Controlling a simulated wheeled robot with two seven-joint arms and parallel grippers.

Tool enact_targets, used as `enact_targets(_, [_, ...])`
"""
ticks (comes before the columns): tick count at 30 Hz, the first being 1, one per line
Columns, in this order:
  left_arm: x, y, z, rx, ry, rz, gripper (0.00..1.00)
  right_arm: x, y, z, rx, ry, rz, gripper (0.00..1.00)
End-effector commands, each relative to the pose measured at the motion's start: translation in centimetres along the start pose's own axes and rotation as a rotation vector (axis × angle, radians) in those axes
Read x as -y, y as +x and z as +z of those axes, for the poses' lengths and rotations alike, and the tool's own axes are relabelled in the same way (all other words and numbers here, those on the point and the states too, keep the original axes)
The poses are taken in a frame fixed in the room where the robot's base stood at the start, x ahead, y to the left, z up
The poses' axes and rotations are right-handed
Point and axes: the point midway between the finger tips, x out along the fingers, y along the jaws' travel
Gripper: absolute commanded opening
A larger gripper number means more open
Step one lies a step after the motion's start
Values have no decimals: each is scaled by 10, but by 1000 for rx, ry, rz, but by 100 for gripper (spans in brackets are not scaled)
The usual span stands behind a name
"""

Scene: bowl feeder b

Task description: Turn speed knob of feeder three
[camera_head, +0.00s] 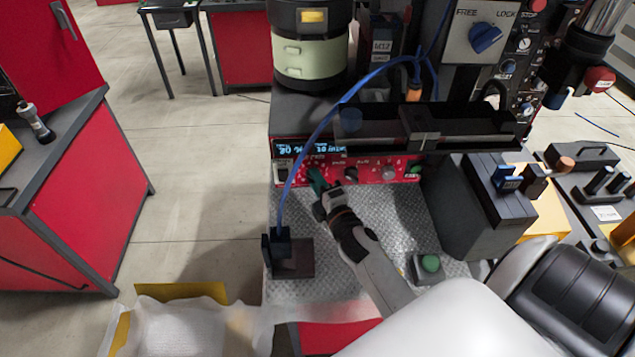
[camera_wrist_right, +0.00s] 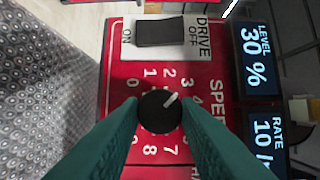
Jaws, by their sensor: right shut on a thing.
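The black speed knob (camera_wrist_right: 160,111) sits on a red panel (camera_wrist_right: 118,92) with a numbered dial and the word SPEED. My right gripper (camera_wrist_right: 160,113) has its two green fingers on both sides of the knob and is shut on it. The knob's white pointer line slants up and right, between the 2 and 3 marks. In the head view my right gripper (camera_head: 318,182) reaches the left part of the red panel, and its fingers hide the knob. My left gripper is not in view.
A black DRIVE switch (camera_wrist_right: 160,32) lies beside the dial. A display (camera_wrist_right: 257,60) reads LEVEL 30 % and RATE 10. In the head view, a green button (camera_head: 430,263) and a small dark block (camera_head: 283,245) stand near my right arm. A blue cable (camera_head: 312,140) hangs nearby.

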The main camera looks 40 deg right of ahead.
Motion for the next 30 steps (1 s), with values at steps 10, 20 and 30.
enact_targets(10, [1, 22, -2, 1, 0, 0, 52, -6, 0, 0, -1, 122, -50, 6])
enact_targets(20, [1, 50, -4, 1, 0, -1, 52, -8, 0, 0, -2, 330, -136, 6])
enact_targets(30, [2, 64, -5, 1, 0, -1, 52, -7, 0, 1, -2, 462, -189, 6])
